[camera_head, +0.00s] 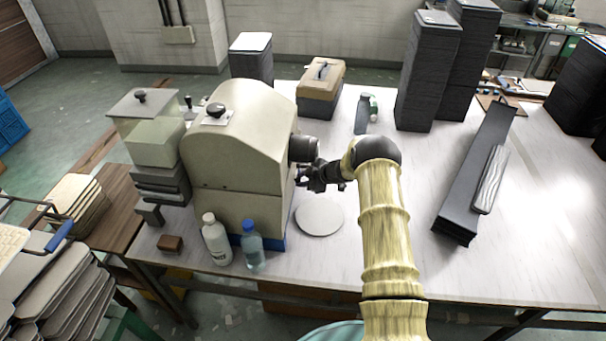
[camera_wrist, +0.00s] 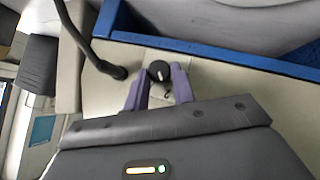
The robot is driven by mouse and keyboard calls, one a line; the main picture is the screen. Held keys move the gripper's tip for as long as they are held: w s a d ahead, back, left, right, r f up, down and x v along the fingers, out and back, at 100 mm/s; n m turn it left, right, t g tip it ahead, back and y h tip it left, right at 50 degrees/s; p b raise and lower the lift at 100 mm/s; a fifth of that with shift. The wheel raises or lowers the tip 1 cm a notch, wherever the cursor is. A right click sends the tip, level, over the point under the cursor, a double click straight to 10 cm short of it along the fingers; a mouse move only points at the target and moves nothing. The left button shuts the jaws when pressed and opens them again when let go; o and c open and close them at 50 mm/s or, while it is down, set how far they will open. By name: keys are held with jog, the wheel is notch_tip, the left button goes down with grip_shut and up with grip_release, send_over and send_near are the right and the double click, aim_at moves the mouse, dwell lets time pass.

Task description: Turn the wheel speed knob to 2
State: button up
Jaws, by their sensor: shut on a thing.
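A beige machine (camera_head: 238,150) with a rounded top stands on the white table. In the wrist view, a small black knob (camera_wrist: 158,70) with a pale mark sits on its beige panel. My gripper (camera_wrist: 159,77) has its two purple fingers on either side of this knob and is shut on it. In the head view, my gripper (camera_head: 303,177) is at the machine's right side, and the knob is hidden there. The number the knob points to cannot be read.
A dark rod (camera_wrist: 93,45) curves close to the fingers in the wrist view. A round pale disc (camera_head: 319,216) lies below my gripper. A white bottle (camera_head: 215,240) and a clear bottle (camera_head: 252,248) stand in front of the machine. A long dark stack (camera_head: 470,185) lies to the right.

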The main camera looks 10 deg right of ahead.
jog(key=shift+d+g+p, duration=0.15)
jog(key=shift+g+p, duration=0.2)
jog(key=shift+g, duration=0.05)
jog(key=o, duration=1)
jog(key=shift+w, duration=0.1)
jog(key=b+v, duration=0.3)
jog(key=v, duration=1.4)
jog(key=shift+d+b, duration=0.25)
jog(key=shift+b, duration=0.1)
jog(key=shift+a, duration=0.1)
